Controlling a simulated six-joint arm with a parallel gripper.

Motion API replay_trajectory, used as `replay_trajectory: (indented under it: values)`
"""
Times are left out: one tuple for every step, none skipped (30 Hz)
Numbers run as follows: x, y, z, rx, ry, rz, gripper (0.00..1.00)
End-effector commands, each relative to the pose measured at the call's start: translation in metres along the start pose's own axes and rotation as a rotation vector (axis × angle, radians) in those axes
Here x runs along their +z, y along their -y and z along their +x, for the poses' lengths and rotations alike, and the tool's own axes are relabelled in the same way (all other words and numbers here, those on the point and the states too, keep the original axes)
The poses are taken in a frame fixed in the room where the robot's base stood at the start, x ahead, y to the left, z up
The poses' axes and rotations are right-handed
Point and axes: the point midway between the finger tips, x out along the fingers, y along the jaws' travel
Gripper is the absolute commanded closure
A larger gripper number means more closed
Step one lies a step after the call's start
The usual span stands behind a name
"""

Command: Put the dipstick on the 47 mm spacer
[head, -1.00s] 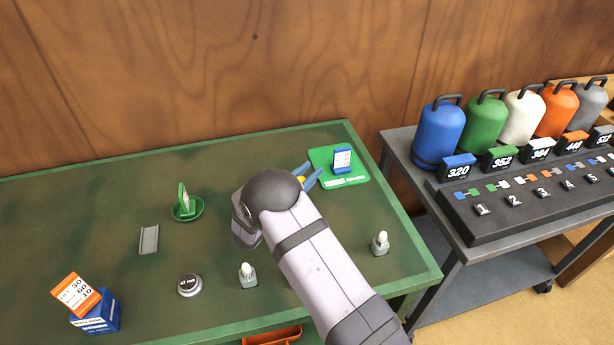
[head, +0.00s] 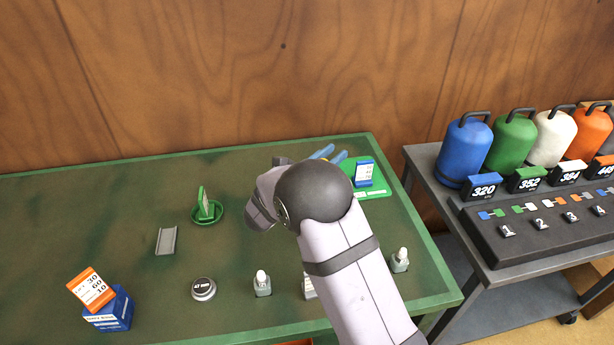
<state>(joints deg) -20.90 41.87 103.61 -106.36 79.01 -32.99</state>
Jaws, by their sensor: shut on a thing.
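The 47 mm spacer (head: 204,288) is a round grey puck with a dark labelled top, standing on the green workbench at the front left, with nothing on it. The gripper is well behind and to the right of the spacer.
A green dish (head: 221,214) with an upright tag and a grey channel (head: 166,241) stand behind the spacer. A small bottle (head: 262,284) stands right of it, a blue box (head: 112,312) left. A green mat (head: 387,190) lies at the back right. A trolley (head: 430,160) holds coloured canisters.

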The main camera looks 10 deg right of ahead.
Motion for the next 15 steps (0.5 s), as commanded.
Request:
replay_trajectory:
  values:
    - [0.000, 0.000, 0.000, 0.000, 0.000, 0.000, 0.99]
    - [0.000, 0.000, 0.000, 0.001, 0.000, 0.000, 0.99]
    - [0.000, -0.001, -0.001, 0.003, 0.000, 0.000, 0.99]
    - [0.000, -0.002, -0.002, 0.005, 0.000, 0.000, 0.99]
    - [0.000, -0.004, -0.004, 0.009, 0.000, 0.000, 0.99]
    - [-0.001, -0.007, -0.007, 0.017, 0.000, 0.000, 0.99]
    - [-0.001, -0.010, -0.010, 0.024, 0.000, 0.000, 0.99]
    - [-0.001, -0.013, -0.014, 0.034, 0.000, 0.001, 0.99]
    - [-0.001, -0.018, -0.020, 0.048, 0.000, 0.001, 0.99]
    - [0.000, -0.024, -0.025, 0.061, 0.001, 0.001, 0.99]
    - [0.000, -0.029, -0.032, 0.076, 0.001, 0.002, 0.99]
    - [0.002, -0.037, -0.041, 0.099, 0.001, 0.003, 0.99]
    - [0.004, -0.044, -0.049, 0.117, 0.001, 0.004, 0.99]
    - [0.006, -0.051, -0.059, 0.138, 0.001, 0.005, 0.99]
    - [0.010, -0.060, -0.072, 0.166, 0.001, 0.005, 0.99]
